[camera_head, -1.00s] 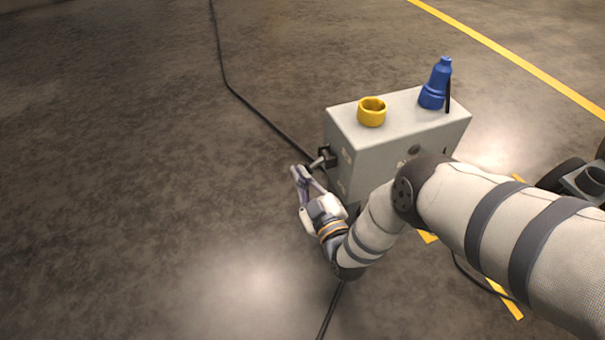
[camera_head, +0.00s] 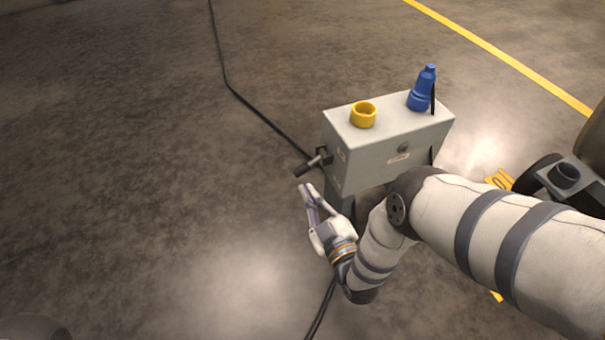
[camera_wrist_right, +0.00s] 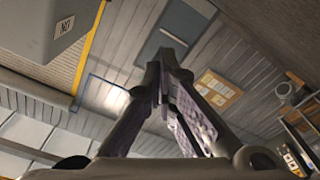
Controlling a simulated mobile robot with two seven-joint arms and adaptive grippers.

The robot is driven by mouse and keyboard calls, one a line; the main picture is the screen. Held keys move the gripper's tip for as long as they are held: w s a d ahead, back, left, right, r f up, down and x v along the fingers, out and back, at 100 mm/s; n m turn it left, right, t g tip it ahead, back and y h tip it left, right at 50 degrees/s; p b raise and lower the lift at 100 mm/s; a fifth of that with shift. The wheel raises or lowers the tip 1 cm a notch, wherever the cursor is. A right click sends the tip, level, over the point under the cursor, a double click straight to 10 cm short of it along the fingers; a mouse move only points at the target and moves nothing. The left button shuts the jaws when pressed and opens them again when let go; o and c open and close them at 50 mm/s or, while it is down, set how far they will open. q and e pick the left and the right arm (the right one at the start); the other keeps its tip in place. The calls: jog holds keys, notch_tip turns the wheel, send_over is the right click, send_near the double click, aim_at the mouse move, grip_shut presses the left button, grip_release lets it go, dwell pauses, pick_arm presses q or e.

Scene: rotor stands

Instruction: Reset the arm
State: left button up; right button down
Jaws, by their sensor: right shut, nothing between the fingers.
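My right gripper (camera_head: 306,189) is shut and empty. It is beside the left end of a grey box-shaped stand (camera_head: 385,150), below the dark handle (camera_head: 307,166) on that end, with a gap between them. In the right wrist view the fingers (camera_wrist_right: 168,55) meet at their tips. A yellow ring (camera_head: 363,114) and a blue plug-like piece (camera_head: 424,88) stand on top of the stand. My right arm covers the stand's lower right part. My left gripper is not in view.
A black cable (camera_head: 243,99) runs along the floor to the stand. Dark wheeled equipment (camera_head: 565,175) is at the right edge. A yellow floor line (camera_head: 510,60) crosses the upper right. The floor at left is clear. The wrist view shows a ceiling and wall with a board (camera_wrist_right: 216,90).

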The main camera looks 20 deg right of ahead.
jog(key=shift+s+f, duration=0.1)
jog(key=shift+s, duration=0.95)
